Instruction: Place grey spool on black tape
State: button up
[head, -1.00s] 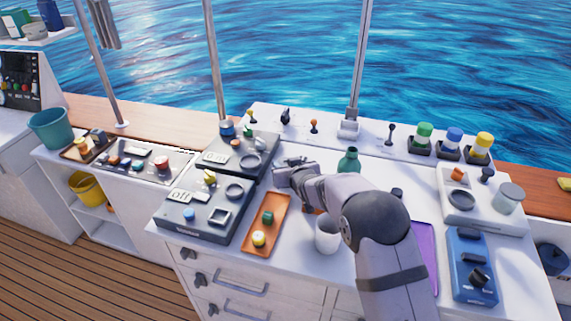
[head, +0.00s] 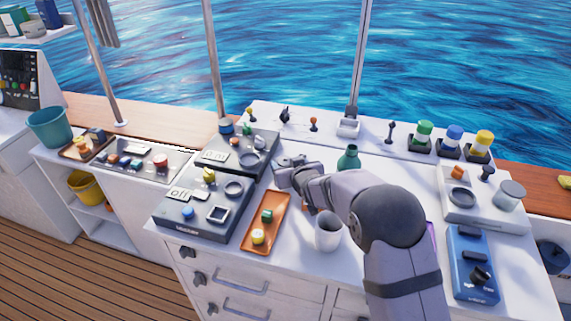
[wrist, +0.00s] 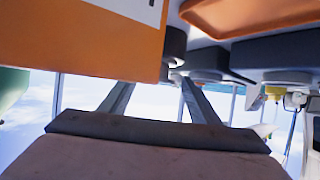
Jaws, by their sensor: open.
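My gripper (head: 283,163) is over the counter, beside the right edge of the dark switch panels. Its fingers (wrist: 155,97) stand apart in the wrist view, with nothing clearly held between them. A dark round piece with a grey part under it (wrist: 174,45) shows just past the fingertips; I cannot tell whether it is the grey spool. A black ring (head: 462,195), which looks like the black tape, lies on the white tray at the right. Similar dark rings are on the switch panels, so I cannot be sure which is the tape. My arm hides part of the counter.
An orange tray (head: 275,207) with a green and a yellow piece lies left of a white cup (head: 328,232). A green bottle (head: 348,158) stands behind my arm. A blue panel (head: 472,262) and a grey-lidded jar (head: 509,193) are at the right. An orange block (wrist: 80,40) is close in the wrist view.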

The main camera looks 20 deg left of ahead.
notch_tip(320, 180, up, 7)
dwell(0.3)
jog(key=s+d+f+m+g+h, duration=0.15)
jog(key=s+d, duration=0.25)
jog(key=d, duration=0.4)
jog(key=s+d+f+m+g+h+p, duration=0.15)
jog(key=s+d, duration=0.25)
jog(key=d, duration=0.4)
jog(key=s+d+f+m+g+h, duration=0.1)
jog(key=s+d+h, duration=0.1)
jog(key=s+d, duration=0.35)
jog(key=s+d+f+g, duration=0.1)
jog(key=s+d, duration=0.2)
jog(key=s, duration=0.1)
jog(key=s+d+f+m+g+h, duration=0.1)
jog(key=s+d, duration=0.3)
jog(key=s+d+f+g, duration=0.1)
jog(key=s+d, duration=0.2)
jog(key=shift+s+d+f+h, duration=0.15)
jog(key=shift+s+f+h, duration=0.25)
jog(key=s+d+f+g, duration=0.1)
jog(key=s+g, duration=0.1)
jog(key=s, duration=0.4)
jog(key=s+d+f+m+g, duration=0.1)
jog(key=s+d, duration=0.1)
jog(key=s, duration=0.5)
jog(key=shift+s+d+g, duration=0.15)
jog(key=shift+s+g, duration=0.15)
jog(key=shift+g, duration=0.1)
